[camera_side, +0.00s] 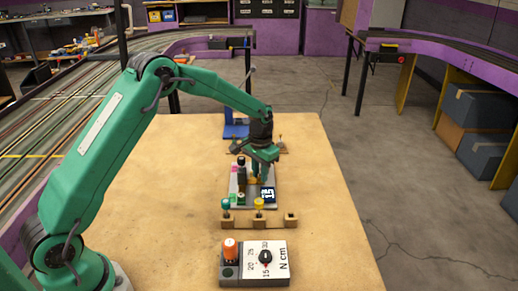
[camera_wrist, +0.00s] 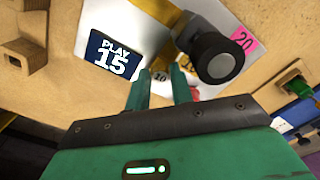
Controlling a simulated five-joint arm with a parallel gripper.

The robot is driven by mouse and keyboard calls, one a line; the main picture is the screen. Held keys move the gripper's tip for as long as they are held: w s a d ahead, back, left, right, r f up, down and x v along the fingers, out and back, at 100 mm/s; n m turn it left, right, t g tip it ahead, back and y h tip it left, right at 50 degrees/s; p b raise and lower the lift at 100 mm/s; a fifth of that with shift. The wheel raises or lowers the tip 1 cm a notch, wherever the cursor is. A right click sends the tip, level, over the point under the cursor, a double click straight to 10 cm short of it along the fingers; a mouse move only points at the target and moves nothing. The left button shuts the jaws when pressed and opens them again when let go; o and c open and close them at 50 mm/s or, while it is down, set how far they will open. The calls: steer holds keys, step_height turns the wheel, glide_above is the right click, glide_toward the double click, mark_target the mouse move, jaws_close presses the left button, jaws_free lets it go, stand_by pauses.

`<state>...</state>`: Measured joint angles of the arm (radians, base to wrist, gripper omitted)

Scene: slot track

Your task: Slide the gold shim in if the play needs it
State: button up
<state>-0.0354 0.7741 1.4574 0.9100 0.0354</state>
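A pale plate (camera_side: 240,203) lies on the table and carries a dark display (camera_side: 267,195). In the wrist view the display (camera_wrist: 112,55) reads "PLAY 15". A black round knob or roller (camera_wrist: 217,57) and a gold-coloured bar (camera_wrist: 173,22) show above the plate. My gripper (camera_side: 262,178) points down over the plate. Its fingers (camera_wrist: 161,75) are apart, with no held object visible between them. I cannot tell for certain which piece is the gold shim.
A grey box (camera_side: 280,275) with a dial marked in N cm and an orange knob (camera_side: 230,248) sits at the front. A blue object (camera_side: 236,130) stands behind the plate. The table's right side (camera_side: 325,200) is clear.

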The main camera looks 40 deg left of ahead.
jaws_close()
steer(key=shift+a, duration=0.1)
steer(key=shift+s+a, duration=0.4)
steer(key=shift+s, duration=0.05)
steer(key=shift+o, duration=2.3)
jaws_free()
steer(key=shift+w, duration=0.1)
